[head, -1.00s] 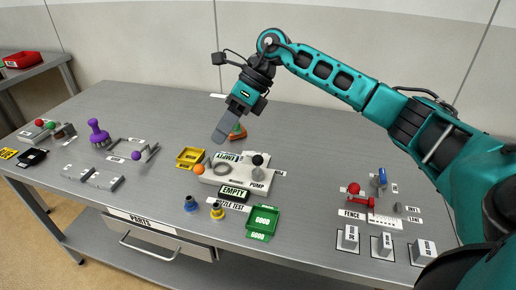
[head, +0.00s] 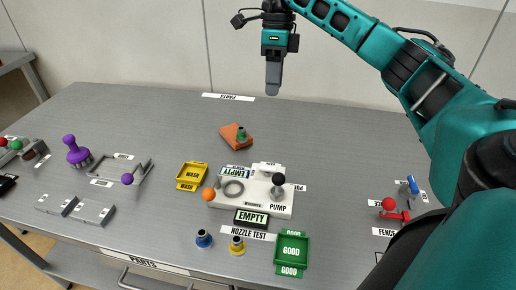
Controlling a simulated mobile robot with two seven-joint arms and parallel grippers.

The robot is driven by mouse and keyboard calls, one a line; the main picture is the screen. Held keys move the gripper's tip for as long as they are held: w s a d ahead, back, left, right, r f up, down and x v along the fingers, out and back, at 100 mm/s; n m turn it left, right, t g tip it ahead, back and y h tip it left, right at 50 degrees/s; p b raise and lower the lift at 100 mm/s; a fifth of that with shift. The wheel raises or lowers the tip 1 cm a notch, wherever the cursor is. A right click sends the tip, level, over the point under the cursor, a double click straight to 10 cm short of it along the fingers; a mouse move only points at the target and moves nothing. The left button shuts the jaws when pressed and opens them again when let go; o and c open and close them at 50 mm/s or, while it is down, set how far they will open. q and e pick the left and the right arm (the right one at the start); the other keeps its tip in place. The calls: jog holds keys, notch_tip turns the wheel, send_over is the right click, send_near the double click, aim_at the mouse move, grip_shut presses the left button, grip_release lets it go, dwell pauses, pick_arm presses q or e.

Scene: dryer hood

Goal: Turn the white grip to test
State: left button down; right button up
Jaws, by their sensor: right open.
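A white pump block (head: 278,208) stands on the bench, with a black knob (head: 278,180), an orange ball (head: 208,194) at its left end and a grey ring (head: 233,189) on top. I cannot clearly pick out a white grip; a small white part (head: 266,168) shows at the block's back edge, too small to read. A NOZZLE TEST label (head: 240,232) lies in front of the block. My right gripper (head: 273,80) is open and empty, pointing down above the bench's back edge, well behind and above the block. My left gripper is out of view.
A yellow tray (head: 191,176) is left of the block and a green GOOD tray (head: 292,252) is front right. Blue (head: 203,238) and yellow (head: 237,244) nozzles stand in front. An orange piece (head: 236,136) lies behind. The bench's back left is clear.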

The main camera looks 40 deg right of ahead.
notch_tip(320, 180, down, 6)
jog(key=s+b, duration=0.2)
jog(key=b, duration=0.8)
send_near(272, 167)
jog(key=f, duration=0.2)
jog(key=f+b, duration=0.1)
jog(key=f, duration=0.2)
jog(key=s+f, duration=0.1)
jog(key=f, duration=0.1)
jog(key=shift+a+f, duration=0.15)
jog(key=shift+a, duration=0.2)
jog(key=shift+f+b, duration=0.3)
jog(key=shift+f, duration=0.15)
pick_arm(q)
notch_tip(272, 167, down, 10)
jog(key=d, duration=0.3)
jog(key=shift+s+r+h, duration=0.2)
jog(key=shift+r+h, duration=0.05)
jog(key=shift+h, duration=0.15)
pick_arm(e)
jog(key=shift+a, duration=0.1)
grip_shut()
